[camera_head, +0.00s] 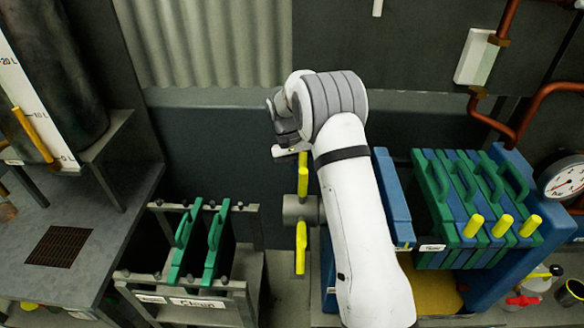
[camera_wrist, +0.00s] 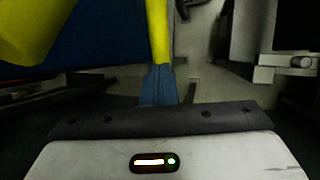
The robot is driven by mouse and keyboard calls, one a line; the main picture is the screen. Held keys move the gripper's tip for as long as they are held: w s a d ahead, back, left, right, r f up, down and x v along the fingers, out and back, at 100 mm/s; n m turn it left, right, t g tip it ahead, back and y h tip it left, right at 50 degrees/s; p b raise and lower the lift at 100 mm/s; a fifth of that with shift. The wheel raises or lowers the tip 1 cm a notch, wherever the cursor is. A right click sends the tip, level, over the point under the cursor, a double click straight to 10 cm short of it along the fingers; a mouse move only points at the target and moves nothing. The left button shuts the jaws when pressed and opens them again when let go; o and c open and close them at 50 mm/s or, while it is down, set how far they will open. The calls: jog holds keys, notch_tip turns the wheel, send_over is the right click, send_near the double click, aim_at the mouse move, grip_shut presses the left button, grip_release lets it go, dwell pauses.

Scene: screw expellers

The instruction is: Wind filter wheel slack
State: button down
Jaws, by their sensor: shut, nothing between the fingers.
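The filter wheel shows in the head view as a grey hub (camera_head: 300,209) with an upper yellow handle (camera_head: 302,176) and a lower yellow handle (camera_head: 300,249). The rest of it is hidden behind my arm. My gripper (camera_head: 289,149) is just above the upper handle, shut and empty. I cannot tell whether it touches the handle. The wrist view shows a yellow bar (camera_wrist: 157,34) close ahead of the gripper's body, running into a blue part, and a larger blurred yellow piece (camera_wrist: 35,28) at the upper left.
Green and blue filter plates (camera_head: 450,190) with yellow knobs stand to the right. A rack labelled Clean (camera_head: 200,303) holds green-handled plates at the lower left. A grey table (camera_head: 95,215) is at the far left. A pressure gauge (camera_head: 566,178) and copper pipes (camera_head: 508,120) are at right.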

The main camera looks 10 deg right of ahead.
jog(key=shift+s+a+f+b, duration=0.15)
jog(key=shift+f+b, duration=0.05)
jog(key=shift+f, duration=0.3)
jog(key=shift+s+a+f+b, duration=0.1)
jog(key=shift+a+f+b, duration=0.1)
jog(key=shift+f, duration=0.3)
jog(key=shift+d, duration=0.1)
